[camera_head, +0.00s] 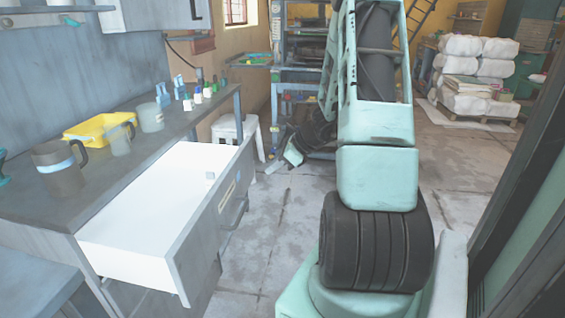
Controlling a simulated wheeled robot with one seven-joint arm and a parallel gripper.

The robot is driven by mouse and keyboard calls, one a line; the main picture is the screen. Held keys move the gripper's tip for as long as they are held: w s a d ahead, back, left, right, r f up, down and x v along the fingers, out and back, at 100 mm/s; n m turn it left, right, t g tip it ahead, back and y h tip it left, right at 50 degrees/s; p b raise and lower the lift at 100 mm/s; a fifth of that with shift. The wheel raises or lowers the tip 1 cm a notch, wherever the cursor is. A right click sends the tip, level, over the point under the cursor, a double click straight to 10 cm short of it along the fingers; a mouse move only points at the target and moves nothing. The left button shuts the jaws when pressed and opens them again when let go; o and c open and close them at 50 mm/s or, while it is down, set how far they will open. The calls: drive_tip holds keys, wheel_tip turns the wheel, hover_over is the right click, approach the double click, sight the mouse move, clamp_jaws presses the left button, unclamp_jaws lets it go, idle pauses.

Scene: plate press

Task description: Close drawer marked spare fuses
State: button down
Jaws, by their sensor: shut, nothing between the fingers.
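A drawer with a white inside (150,205) is pulled far out from under the grey workbench. Its grey front panel (205,235) faces right and carries a small pale label (228,191), too small to read, and a bar handle (236,214). My arm rises right of the drawer and bends down behind itself. My gripper (276,167) shows small beyond the drawer's far end, low over the floor, shut and apart from the drawer front. Part of its link is hidden behind my upper arm.
The workbench top (115,165) holds a dark mug (60,168), a yellow tray (98,128), a jar (150,118) and several small bottles. A white stool (237,133) stands beyond the drawer. Floor between drawer and my base is clear. A dark frame (530,180) edges the right.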

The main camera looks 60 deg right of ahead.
drive_tip(key=w, duration=0.1)
drive_tip(key=w+a+f, duration=0.1)
drive_tip(key=w, duration=0.1)
drive_tip(key=w+a+f, duration=0.1)
drive_tip(key=w, duration=0.1)
drive_tip(key=shift+w+f, duration=0.1)
drive_tip(key=shift+w+a, duration=0.2)
drive_tip(key=shift+w, duration=0.1)
drive_tip(key=w+a, duration=0.2)
drive_tip(key=w, duration=0.4)
drive_tip(key=w+a+p, duration=0.1)
drive_tip(key=w+a, duration=0.2)
drive_tip(key=w, duration=0.4)
drive_tip(key=w+a, duration=0.3)
drive_tip(key=w, duration=0.3)
drive_tip(key=shift+w+a+p, duration=0.1)
drive_tip(key=shift+w+p, duration=0.2)
drive_tip(key=shift+w, duration=0.05)
drive_tip(key=shift+w+a, duration=0.15)
drive_tip(key=shift+w, duration=0.05)
